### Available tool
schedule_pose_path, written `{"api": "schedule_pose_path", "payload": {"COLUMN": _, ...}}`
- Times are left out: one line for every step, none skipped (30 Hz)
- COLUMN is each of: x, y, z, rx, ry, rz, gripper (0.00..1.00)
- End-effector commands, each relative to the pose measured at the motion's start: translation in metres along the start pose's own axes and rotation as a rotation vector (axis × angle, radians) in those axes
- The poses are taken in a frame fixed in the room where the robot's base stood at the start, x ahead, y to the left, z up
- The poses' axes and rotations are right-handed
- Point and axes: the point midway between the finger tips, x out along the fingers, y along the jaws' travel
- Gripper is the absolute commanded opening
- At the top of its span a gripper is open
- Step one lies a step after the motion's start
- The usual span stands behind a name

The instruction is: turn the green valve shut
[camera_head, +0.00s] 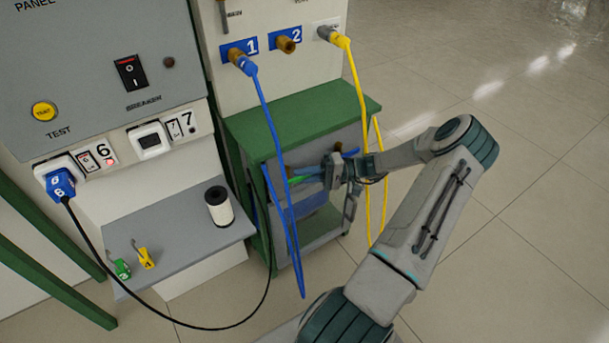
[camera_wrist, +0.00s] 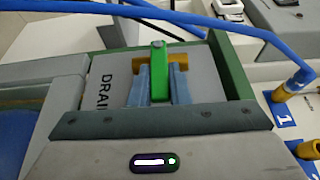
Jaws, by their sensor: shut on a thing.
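The green valve (camera_wrist: 159,72) has a long green lever on a brass-coloured body, mounted on a grey panel marked with "DRAI…" lettering, the rest hidden. In the wrist view its lever stands upright in the picture, between the two blue-grey fingers of my gripper (camera_wrist: 159,84). The fingers are shut on the lever. In the head view my gripper (camera_head: 322,175) reaches into the front of the green-framed cabinet, and only a sliver of the green lever (camera_head: 300,179) shows. Most of the valve is hidden there by my gripper and a blue hose.
A blue hose (camera_head: 270,125) hangs from port 1 in front of the cabinet, close to my gripper. A yellow hose (camera_head: 357,85) hangs behind my forearm.

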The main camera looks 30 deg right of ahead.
Motion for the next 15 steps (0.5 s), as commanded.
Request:
{"api": "schedule_pose_path", "payload": {"x": 0.0002, "y": 0.0007, "z": 0.0006, "rx": 0.003, "ry": -0.001, "rz": -0.002, "gripper": 0.0}}
{"api": "schedule_pose_path", "payload": {"x": 0.0002, "y": 0.0007, "z": 0.0006, "rx": 0.003, "ry": -0.001, "rz": -0.002, "gripper": 0.0}}
{"api": "schedule_pose_path", "payload": {"x": 0.0002, "y": 0.0007, "z": 0.0006, "rx": 0.003, "ry": -0.001, "rz": -0.002, "gripper": 0.0}}
{"api": "schedule_pose_path", "payload": {"x": 0.0002, "y": 0.0007, "z": 0.0007, "rx": 0.003, "ry": -0.001, "rz": -0.002, "gripper": 0.0}}
{"api": "schedule_pose_path", "payload": {"x": 0.0003, "y": 0.0007, "z": 0.0007, "rx": 0.003, "ry": -0.001, "rz": -0.002, "gripper": 0.0}}
{"api": "schedule_pose_path", "payload": {"x": 0.0003, "y": 0.0007, "z": 0.0007, "rx": 0.003, "ry": -0.001, "rz": -0.002, "gripper": 0.0}}
{"api": "schedule_pose_path", "payload": {"x": 0.0003, "y": 0.0007, "z": 0.0007, "rx": 0.003, "ry": -0.001, "rz": -0.002, "gripper": 0.0}}
{"api": "schedule_pose_path", "payload": {"x": 0.0003, "y": 0.0008, "z": 0.0007, "rx": 0.003, "ry": -0.001, "rz": -0.002, "gripper": 0.0}}
{"api": "schedule_pose_path", "payload": {"x": 0.0004, "y": 0.0008, "z": 0.0007, "rx": 0.003, "ry": -0.001, "rz": -0.002, "gripper": 0.0}}
{"api": "schedule_pose_path", "payload": {"x": 0.0004, "y": 0.0008, "z": 0.0007, "rx": 0.003, "ry": -0.001, "rz": -0.002, "gripper": 0.25}}
{"api": "schedule_pose_path", "payload": {"x": 0.0004, "y": 0.0008, "z": 0.0007, "rx": 0.003, "ry": -0.001, "rz": -0.002, "gripper": 0.33}}
{"api": "schedule_pose_path", "payload": {"x": 0.0004, "y": 0.0007, "z": 0.0006, "rx": 0.003, "ry": -0.001, "rz": -0.002, "gripper": 0.38}}
{"api": "schedule_pose_path", "payload": {"x": 0.0004, "y": 0.0007, "z": 0.0006, "rx": 0.003, "ry": -0.001, "rz": -0.002, "gripper": 0.38}}
{"api": "schedule_pose_path", "payload": {"x": 0.0004, "y": 0.0006, "z": 0.0005, "rx": 0.002, "ry": -0.001, "rz": -0.001, "gripper": 0.38}}
{"api": "schedule_pose_path", "payload": {"x": 0.0003, "y": 0.0006, "z": 0.0005, "rx": 0.002, "ry": -0.001, "rz": -0.001, "gripper": 0.38}}
